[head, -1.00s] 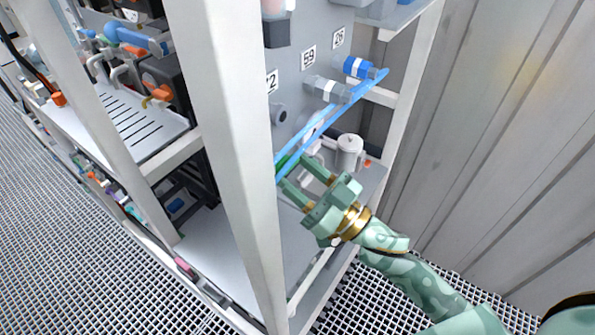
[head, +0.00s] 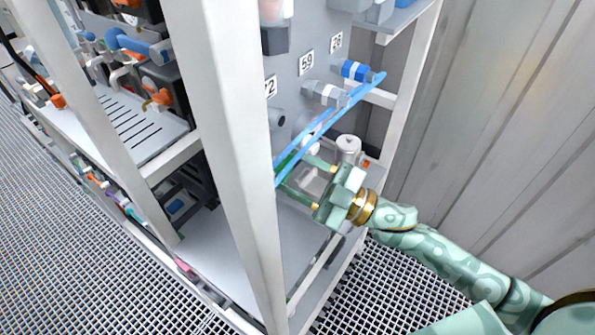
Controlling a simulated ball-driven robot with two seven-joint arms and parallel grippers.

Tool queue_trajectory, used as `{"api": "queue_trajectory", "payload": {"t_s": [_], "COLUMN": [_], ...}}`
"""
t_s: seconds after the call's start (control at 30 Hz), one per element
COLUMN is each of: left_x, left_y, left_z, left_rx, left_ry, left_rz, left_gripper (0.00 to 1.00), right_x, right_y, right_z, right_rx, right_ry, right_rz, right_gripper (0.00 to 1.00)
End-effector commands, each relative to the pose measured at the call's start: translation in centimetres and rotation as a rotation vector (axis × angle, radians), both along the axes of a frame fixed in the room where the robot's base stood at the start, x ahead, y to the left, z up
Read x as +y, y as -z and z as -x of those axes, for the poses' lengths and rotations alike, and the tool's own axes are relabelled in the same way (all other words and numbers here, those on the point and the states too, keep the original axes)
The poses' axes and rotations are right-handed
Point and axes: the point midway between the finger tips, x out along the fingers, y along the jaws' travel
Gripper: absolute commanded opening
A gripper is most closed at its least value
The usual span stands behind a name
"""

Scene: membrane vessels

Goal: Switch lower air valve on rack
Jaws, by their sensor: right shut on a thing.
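My right gripper (head: 279,172) reaches in from the right, its pale green fingers pointing left to just behind the white front post. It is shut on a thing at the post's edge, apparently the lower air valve. The post hides the fingertips and most of what they hold, so the valve's position cannot be read. My left gripper is not in view.
The white rack post (head: 233,150) stands close to the left of my right fingers. A grey canister (head: 348,149) stands just behind the gripper. A corrugated wall (head: 480,120) bounds the right side. Shelves with pipes and orange-handled valves (head: 158,96) are at the left.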

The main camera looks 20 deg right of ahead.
Motion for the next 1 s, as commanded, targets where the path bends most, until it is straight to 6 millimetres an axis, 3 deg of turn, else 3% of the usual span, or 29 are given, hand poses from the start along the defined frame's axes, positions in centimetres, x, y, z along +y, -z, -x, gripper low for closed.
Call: {"api": "queue_trajectory", "payload": {"t_s": [0.6, 1.0], "left_x": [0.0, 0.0], "left_y": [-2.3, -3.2], "left_z": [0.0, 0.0], "left_rx": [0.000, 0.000], "left_ry": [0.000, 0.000], "left_rz": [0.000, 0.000], "left_gripper": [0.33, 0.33], "right_x": [-0.3, -0.3], "right_y": [-0.6, -0.7], "right_z": [-0.2, -0.2], "right_rx": [-0.339, -0.453], "right_ry": [0.000, 0.000], "right_rz": [0.434, 0.581], "right_gripper": [0.24, 0.24]}}
